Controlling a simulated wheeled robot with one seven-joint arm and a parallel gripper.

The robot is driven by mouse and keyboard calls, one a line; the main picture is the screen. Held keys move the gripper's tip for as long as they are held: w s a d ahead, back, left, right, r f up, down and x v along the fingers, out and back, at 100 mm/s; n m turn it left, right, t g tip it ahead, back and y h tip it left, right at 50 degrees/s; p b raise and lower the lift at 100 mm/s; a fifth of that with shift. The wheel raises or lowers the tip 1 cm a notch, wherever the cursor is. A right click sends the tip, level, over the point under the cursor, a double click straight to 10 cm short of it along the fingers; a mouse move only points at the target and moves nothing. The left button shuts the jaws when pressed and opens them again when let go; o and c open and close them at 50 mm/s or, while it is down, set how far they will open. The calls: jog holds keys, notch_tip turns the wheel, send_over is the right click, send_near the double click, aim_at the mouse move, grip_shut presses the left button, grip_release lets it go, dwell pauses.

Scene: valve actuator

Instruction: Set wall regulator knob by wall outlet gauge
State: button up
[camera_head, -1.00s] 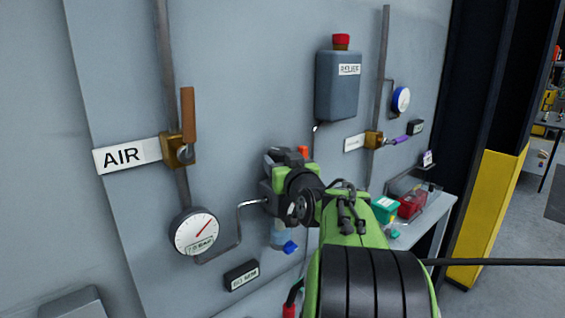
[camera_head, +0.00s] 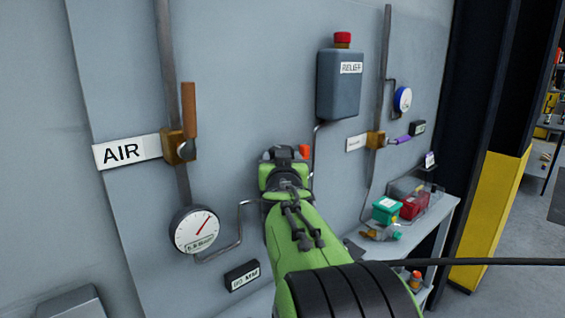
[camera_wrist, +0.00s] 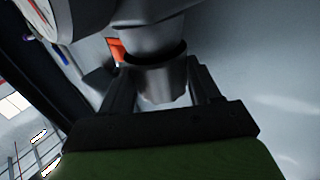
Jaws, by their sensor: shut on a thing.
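The outlet gauge (camera_head: 195,231) is a round white dial on the wall at the left in the head view, with its red needle pointing up and right. Part of a pale dial (camera_wrist: 62,12) also shows at the top left of the wrist view. My gripper (camera_wrist: 158,82) is shut on the regulator knob (camera_wrist: 155,88), a grey round piece between its two fingers in the wrist view. In the head view my green arm hides the regulator body and knob.
The AIR label (camera_head: 122,151) and a brown-handled valve (camera_head: 188,125) are above the gauge. A bent pipe (camera_head: 238,225) runs from the gauge toward the regulator. A grey tank (camera_head: 339,85) hangs at the upper right. A shelf (camera_head: 432,232) with red and green boxes stands at the right.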

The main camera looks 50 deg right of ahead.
jog(key=shift+f, duration=0.1)
jog(key=o, duration=1)
jog(key=shift+o, duration=0.2)
jog(key=b+v, duration=0.2)
jog(key=v, duration=1.4)
jog(key=shift+w, duration=0.1)
